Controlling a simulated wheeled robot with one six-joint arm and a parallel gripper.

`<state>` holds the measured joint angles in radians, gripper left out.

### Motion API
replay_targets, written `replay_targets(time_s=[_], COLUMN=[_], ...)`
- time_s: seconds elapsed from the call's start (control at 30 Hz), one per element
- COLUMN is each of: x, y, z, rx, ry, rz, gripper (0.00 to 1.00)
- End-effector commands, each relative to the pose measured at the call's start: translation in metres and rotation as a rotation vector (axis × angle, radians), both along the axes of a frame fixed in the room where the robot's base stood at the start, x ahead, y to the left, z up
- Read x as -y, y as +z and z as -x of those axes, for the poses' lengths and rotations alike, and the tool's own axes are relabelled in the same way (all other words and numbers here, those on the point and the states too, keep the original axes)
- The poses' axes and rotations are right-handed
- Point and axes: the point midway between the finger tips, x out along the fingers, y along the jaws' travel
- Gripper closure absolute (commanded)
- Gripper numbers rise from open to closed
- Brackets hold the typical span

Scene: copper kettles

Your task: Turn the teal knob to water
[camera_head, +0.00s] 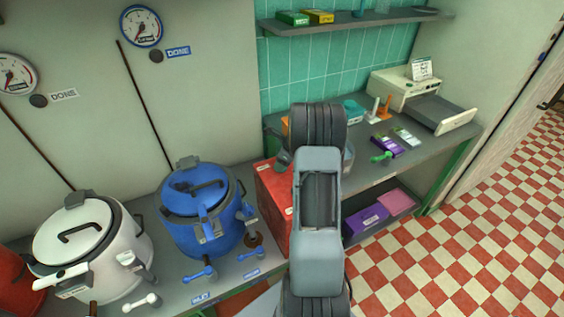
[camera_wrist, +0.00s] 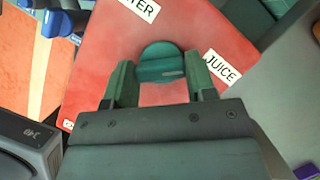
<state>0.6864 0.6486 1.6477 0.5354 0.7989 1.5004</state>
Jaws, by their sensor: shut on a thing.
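The teal knob (camera_wrist: 160,52) sits on the face of a red box (camera_wrist: 102,40) in the wrist view. Its grip bar lies roughly level across that picture. A WATER label (camera_wrist: 140,8), partly cut off, is above the knob, a JUICE label (camera_wrist: 222,67) is to its right, and a third label (camera_wrist: 68,125) is mostly hidden at lower left. My gripper (camera_wrist: 161,72) has a finger on each side of the knob and is shut on it. In the head view, the red box (camera_head: 272,200) is partly behind my arm, which hides the knob.
A blue kettle (camera_head: 200,232) stands left of the red box, with a white kettle (camera_head: 115,255) farther left. Right of my arm, a counter (camera_head: 425,150) holds small boxes and a cream machine (camera_head: 400,88). A shelf (camera_head: 350,22) is above. Checkered floor lies open at right.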

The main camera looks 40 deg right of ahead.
Motion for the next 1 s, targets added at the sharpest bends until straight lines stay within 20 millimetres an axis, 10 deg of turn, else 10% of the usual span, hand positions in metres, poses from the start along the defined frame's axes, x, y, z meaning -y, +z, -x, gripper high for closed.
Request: replay_targets(time_s=[0.47, 1.0], x=[0.0006, 0.0014], y=[-0.0003, -0.0001], z=[-0.0003, -0.002], rx=[-0.001, 0.001], ry=[0.099, 0.59], rz=[-0.001, -0.001], gripper=[0.73, 0.73])
